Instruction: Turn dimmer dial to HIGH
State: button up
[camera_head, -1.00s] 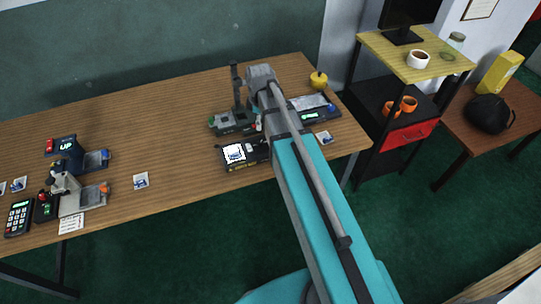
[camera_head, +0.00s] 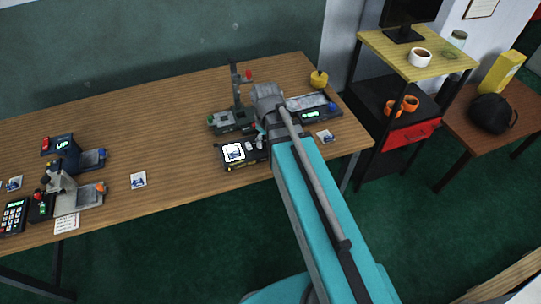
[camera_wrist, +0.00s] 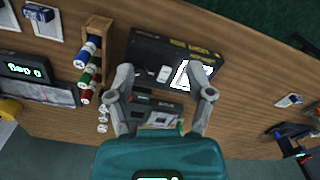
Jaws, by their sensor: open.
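A black light box (camera_head: 231,166) with a lit white panel (camera_head: 234,152) stands near the front edge of the table. In the wrist view the box (camera_wrist: 150,50) lies ahead of my gripper. A small pale knob (camera_wrist: 165,73), which may be the dimmer dial, sits beside the lit panel, with a pale switch-like piece (camera_wrist: 152,73) next to it. I cannot read the dial's setting. My gripper (camera_wrist: 160,80) is open, its fingers spread to either side of these controls. I cannot tell its height above them. In the head view my arm hides the fingers.
A grey device with an upright post (camera_head: 236,90) stands just behind the light box. A device with a green display (camera_head: 309,115) is to the right. A rack of coloured rolls (camera_wrist: 88,70) lies left of my gripper. The table's middle (camera_head: 180,130) is mostly clear.

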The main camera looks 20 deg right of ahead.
jog(key=shift+s+f+m+b, duration=0.25)
jog(key=shift+s+m, duration=0.55)
jog(key=shift+s, duration=0.05)
jog(key=shift+s+f+m+b, duration=0.2)
jog(key=shift+s+f+m, duration=0.1)
jog(key=shift+s+m, duration=0.5)
jog(key=shift+s+f+m+b, duration=0.25)
jog(key=shift+s+m, duration=0.55)
jog(key=shift+s, duration=0.05)
